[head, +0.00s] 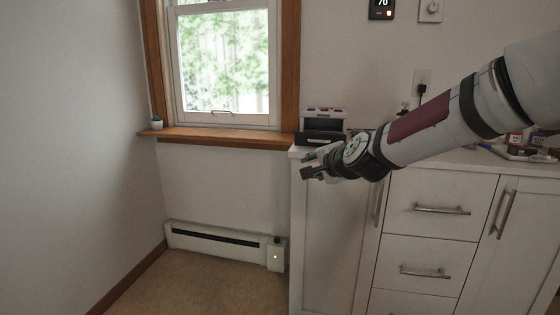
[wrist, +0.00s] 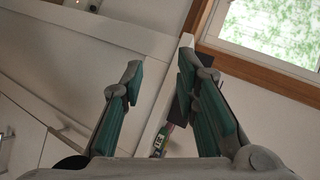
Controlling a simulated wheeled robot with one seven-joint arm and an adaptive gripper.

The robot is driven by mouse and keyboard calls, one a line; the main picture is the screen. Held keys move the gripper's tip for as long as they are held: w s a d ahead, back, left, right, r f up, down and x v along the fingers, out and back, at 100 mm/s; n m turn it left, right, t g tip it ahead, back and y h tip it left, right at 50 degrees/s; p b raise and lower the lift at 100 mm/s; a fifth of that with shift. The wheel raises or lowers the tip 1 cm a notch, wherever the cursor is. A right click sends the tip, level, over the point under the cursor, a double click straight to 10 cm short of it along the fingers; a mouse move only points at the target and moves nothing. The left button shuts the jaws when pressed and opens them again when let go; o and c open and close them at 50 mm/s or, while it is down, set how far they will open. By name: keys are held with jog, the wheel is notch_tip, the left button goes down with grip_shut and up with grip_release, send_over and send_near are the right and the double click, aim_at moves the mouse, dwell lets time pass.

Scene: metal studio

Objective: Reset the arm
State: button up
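My arm reaches in from the right in the head view. My gripper (head: 308,166) is at its left end, in front of the upper left part of the white cabinet (head: 428,222), around counter height. In the wrist view my gripper (wrist: 160,66) has its two green-padded fingers spread apart, with nothing held between them. Parts of the counter behind the arm are hidden in the head view.
A dark box-like device (head: 323,137) stands at the counter's left end, close behind my gripper. Small items (head: 520,145) lie on the counter at right. A window sill (head: 225,138) and a baseboard heater (head: 215,241) are left. The floor (head: 200,285) there is clear.

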jog(key=s+a+f+n+g+h, duration=0.1)
jog(key=s+f+n+g, duration=0.25)
jog(key=s, duration=0.45)
jog(key=s+a+f+n+g, duration=0.2)
jog(key=s+n, duration=0.2)
jog(key=s, duration=0.4)
jog(key=s+d+f+n+g+h, duration=0.1)
jog(key=s+d+n+g, duration=0.25)
jog(key=s, duration=1.55)
jog(key=s+d+n+g+h, duration=0.15)
jog(key=s+d+g, duration=0.25)
jog(key=s, duration=1.4)
notch_tip(320, 180, up, 36)
jog(key=t+p, duration=0.4)
jog(key=p, duration=3)
jog(key=shift+d+n+y, duration=0.2)
jog(key=shift+n+y, duration=0.15)
jog(key=shift+n, duration=0.1)
